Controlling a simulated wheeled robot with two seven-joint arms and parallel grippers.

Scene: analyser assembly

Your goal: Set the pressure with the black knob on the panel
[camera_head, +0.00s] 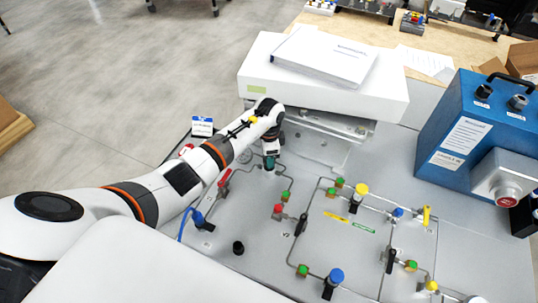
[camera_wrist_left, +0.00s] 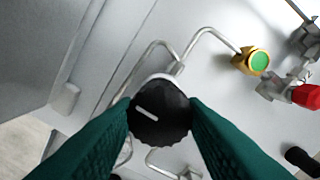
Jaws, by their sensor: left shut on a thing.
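The black knob (camera_wrist_left: 160,118), round with a white pointer line, is on the panel in the left wrist view. The pointer line runs from upper left to lower right. My left gripper (camera_wrist_left: 161,115) has its dark green fingers on both sides of the knob and is shut on it. In the head view my left gripper (camera_head: 269,163) reaches down to the upper left part of the grey panel (camera_head: 330,262); the knob cannot be made out there. My right gripper is not in view.
Pipes with coloured valves, such as a yellow knob (camera_head: 361,190) and a blue knob (camera_head: 336,275), cover the panel. A white box (camera_head: 385,103) stands behind my left gripper. A blue unit (camera_head: 455,130) with a red button stands at the right.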

